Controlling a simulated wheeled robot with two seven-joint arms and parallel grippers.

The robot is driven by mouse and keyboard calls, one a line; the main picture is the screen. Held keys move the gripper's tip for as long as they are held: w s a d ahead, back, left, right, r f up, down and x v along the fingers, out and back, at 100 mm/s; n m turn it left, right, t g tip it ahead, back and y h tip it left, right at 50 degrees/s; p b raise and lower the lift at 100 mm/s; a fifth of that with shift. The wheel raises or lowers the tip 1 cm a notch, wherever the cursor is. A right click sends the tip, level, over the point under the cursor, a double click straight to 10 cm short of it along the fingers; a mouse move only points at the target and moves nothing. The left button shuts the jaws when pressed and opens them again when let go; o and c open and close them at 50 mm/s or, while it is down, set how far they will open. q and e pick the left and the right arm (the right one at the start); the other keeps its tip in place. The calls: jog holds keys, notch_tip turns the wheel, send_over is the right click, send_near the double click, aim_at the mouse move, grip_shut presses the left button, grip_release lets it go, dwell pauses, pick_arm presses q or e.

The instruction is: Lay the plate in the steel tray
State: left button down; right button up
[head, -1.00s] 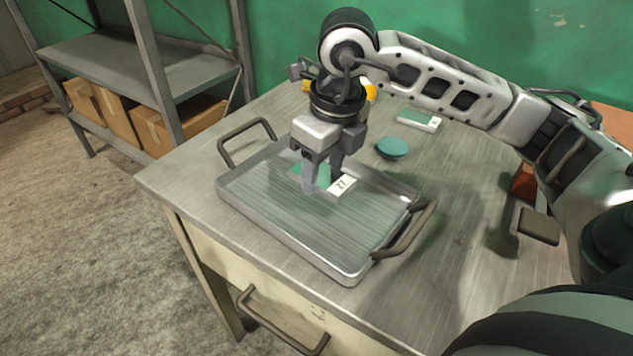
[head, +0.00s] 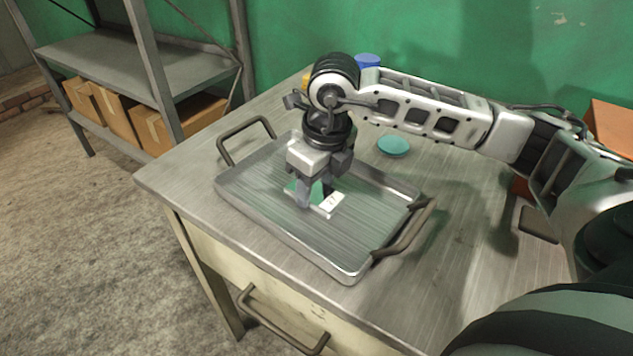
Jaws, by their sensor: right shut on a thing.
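The plate (head: 331,203) is a small flat piece, part green and part white with dark marks on the white. My right gripper (head: 315,202) points down and is shut on it, partly covering it. They are low over the middle of the steel tray (head: 277,229), inside its rim; I cannot tell whether the plate touches the tray floor. The tray is a shallow rectangle with a raised handle at each end, on the metal-topped table (head: 450,240). The rest of the tray floor is bare. My left gripper is not in view.
A teal disc (head: 393,146) lies behind the tray. A blue round thing (head: 368,61) and a yellow thing (head: 306,79) stand behind my right arm. A shelf (head: 105,66) with cardboard boxes (head: 150,128) is at left.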

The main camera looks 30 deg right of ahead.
aim_at(324, 197)
jog(key=o, duration=1.4)
jog(key=r, duration=0.4)
jog(key=s+r, duration=0.1)
jog(key=r, duration=0.3)
jog(key=r+p, duration=0.1)
jog(key=r, duration=0.3)
jog(key=shift+s+d+r, duration=0.15)
jog(key=shift+s+d, duration=0.05)
jog(key=shift+s, duration=0.2)
